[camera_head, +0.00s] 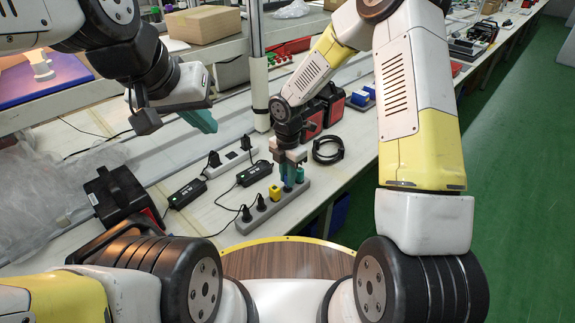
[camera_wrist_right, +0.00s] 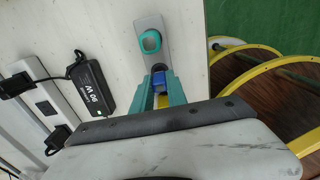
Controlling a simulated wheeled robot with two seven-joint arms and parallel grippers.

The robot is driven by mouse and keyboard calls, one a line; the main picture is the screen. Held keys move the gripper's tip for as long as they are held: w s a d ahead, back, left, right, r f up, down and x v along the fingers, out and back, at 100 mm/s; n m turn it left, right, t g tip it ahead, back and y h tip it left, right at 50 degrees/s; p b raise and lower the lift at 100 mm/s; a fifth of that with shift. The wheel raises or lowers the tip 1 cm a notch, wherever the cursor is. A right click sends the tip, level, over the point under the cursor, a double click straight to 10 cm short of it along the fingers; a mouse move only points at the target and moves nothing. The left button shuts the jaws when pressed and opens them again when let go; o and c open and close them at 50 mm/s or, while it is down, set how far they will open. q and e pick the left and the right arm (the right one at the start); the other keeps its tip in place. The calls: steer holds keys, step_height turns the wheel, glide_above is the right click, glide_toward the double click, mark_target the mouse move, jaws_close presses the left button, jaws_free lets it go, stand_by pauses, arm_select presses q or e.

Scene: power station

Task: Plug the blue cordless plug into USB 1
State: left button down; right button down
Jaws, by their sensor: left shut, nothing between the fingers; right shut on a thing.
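The grey power strip (camera_head: 272,209) lies near the front edge of the bench, and its end shows in the wrist view (camera_wrist_right: 148,24). My right gripper (camera_head: 290,184) points down over it, shut on the blue plug (camera_wrist_right: 159,80). The blue plug is at or just above the strip, between the yellow and teal plugs; I cannot tell whether it is seated. The USB 1 marking is not readable. My left gripper (camera_head: 206,125) is shut and empty, raised above the bench at the left.
A teal plug (camera_wrist_right: 150,41), a yellow plug (camera_head: 274,192) and black plugs (camera_head: 247,213) occupy the strip. Black adapters (camera_head: 255,173) and a white strip (camera_head: 232,162) lie behind. A coiled black cable (camera_head: 328,150) and a black case (camera_head: 121,193) stand to either side.

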steer(key=shift+r, duration=2.3)
steer(key=shift+d, duration=0.1)
